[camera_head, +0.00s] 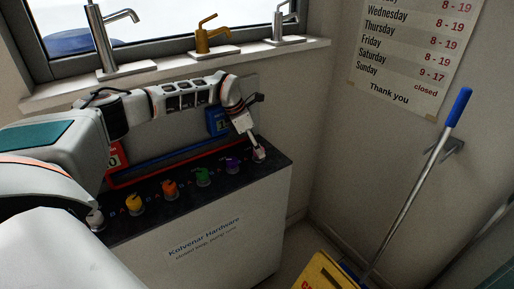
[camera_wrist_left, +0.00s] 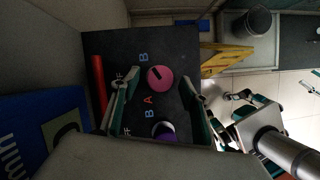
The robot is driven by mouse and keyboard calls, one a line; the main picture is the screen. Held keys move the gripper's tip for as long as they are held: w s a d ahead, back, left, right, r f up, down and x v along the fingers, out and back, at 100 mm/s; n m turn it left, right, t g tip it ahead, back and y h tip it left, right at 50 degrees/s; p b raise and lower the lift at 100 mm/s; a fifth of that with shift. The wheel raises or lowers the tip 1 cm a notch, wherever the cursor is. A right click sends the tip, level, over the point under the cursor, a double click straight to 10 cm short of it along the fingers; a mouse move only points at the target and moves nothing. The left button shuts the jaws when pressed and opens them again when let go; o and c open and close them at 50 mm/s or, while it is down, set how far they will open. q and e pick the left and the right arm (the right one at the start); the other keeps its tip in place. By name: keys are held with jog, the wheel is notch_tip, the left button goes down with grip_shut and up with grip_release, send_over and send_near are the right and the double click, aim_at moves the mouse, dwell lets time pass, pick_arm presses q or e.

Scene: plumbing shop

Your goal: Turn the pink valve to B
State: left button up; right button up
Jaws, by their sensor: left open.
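The pink valve (camera_wrist_left: 161,79) is a round knob at the far right end of a row on a dark panel; it shows small in the head view (camera_head: 259,154). A dark mark on its upper left side faces roughly toward the letter B (camera_wrist_left: 143,57) in the left wrist view; the exact setting is hard to tell. A red A (camera_wrist_left: 148,100) is printed below that B. My left gripper (camera_wrist_left: 160,84) is open, with one finger on each side of the pink valve. I cannot tell whether the fingers touch it.
A purple valve (camera_head: 232,163) is beside the pink one, then green (camera_head: 203,176), orange (camera_head: 169,189) and yellow (camera_head: 135,204) valves. Taps (camera_head: 211,36) stand on the sill behind. A blue-handled pole (camera_head: 417,185) and a yellow sign (camera_head: 322,275) are at right.

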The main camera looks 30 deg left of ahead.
pick_arm(q)
jog(key=v, duration=1.1)
jog(key=s+d+f+h, duration=0.1)
jog(key=d+f+h, duration=0.25)
jog(key=d, duration=0.75)
jog(key=s+d+f+h, duration=0.2)
jog(key=d+f, duration=0.3)
jog(key=d, duration=0.6)
jog(key=s+d+n+t+h, duration=0.35)
jog(key=d+n, duration=0.25)
jog(key=d, duration=0.4)
jog(key=s+d+n+t+h, duration=0.25)
jog(key=d+n+h, duration=0.3)
jog(key=d, duration=0.45)
jog(key=s+a+f+n+t+y, duration=0.35)
jog(key=a+f+n+y, duration=0.2)
jog(key=f+n, duration=0.35)
jog(key=s+a+f+n+t+y, duration=0.2)
jog(key=s+a+f+n+y, duration=0.35)
jog(key=n, duration=0.65)
jog(key=s+a+f+n+g+y, duration=0.2)
jog(key=s+a+f+n, duration=0.1)
jog(key=s+f, duration=0.3)
jog(key=s+a+f+n+g+y, duration=0.2)
jog(key=s+a+f+n, duration=0.2)
jog(key=s+f, duration=0.3)
jog(key=shift+f, duration=0.5)
